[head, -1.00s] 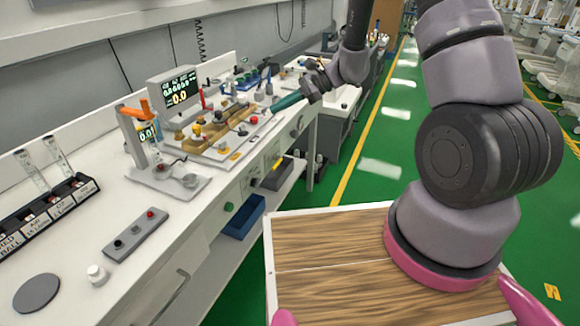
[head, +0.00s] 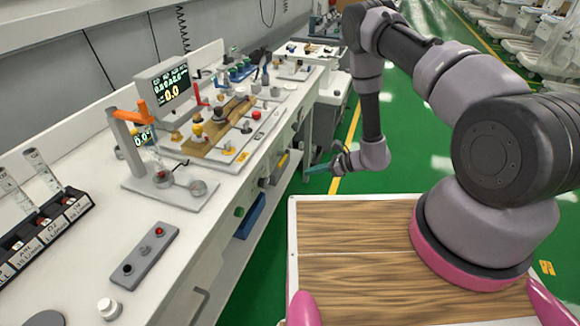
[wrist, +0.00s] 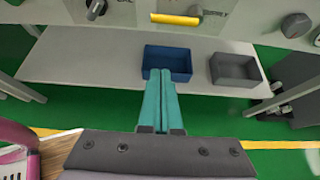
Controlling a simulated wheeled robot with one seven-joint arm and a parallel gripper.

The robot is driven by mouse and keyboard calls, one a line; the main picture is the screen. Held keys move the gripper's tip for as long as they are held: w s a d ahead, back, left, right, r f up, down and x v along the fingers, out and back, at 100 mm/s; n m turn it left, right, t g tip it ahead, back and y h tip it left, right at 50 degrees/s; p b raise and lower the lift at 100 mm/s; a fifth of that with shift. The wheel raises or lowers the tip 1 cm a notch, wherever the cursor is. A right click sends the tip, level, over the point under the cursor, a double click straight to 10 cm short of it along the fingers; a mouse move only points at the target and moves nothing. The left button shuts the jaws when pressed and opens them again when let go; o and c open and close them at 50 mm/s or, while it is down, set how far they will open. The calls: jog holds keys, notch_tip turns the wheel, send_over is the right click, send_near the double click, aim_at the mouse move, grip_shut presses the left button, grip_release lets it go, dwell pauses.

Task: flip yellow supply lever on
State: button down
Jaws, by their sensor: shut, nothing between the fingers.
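The yellow supply lever (wrist: 178,19) is a horizontal yellow bar on the bench's front panel, at the top of the wrist view, beside a partly readable label. A small yellow bar on the bench front in the head view (head: 282,162) looks like the same lever. My gripper (wrist: 160,73) has long teal fingers, pressed together and empty. In the head view my gripper (head: 317,169) is in front of the bench, to the right of the lever and apart from it.
A blue bin (wrist: 168,58) and a grey bin (wrist: 235,70) sit on the lower shelf (wrist: 90,62). A dark knob (wrist: 296,25) is on the panel right of the lever. The bench top (head: 95,245) holds several instruments. Green floor is open to the right.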

jog(key=w+a+f, duration=0.1)
jog(key=w+a, duration=0.2)
jog(key=a, duration=0.6)
dwell(0.5)
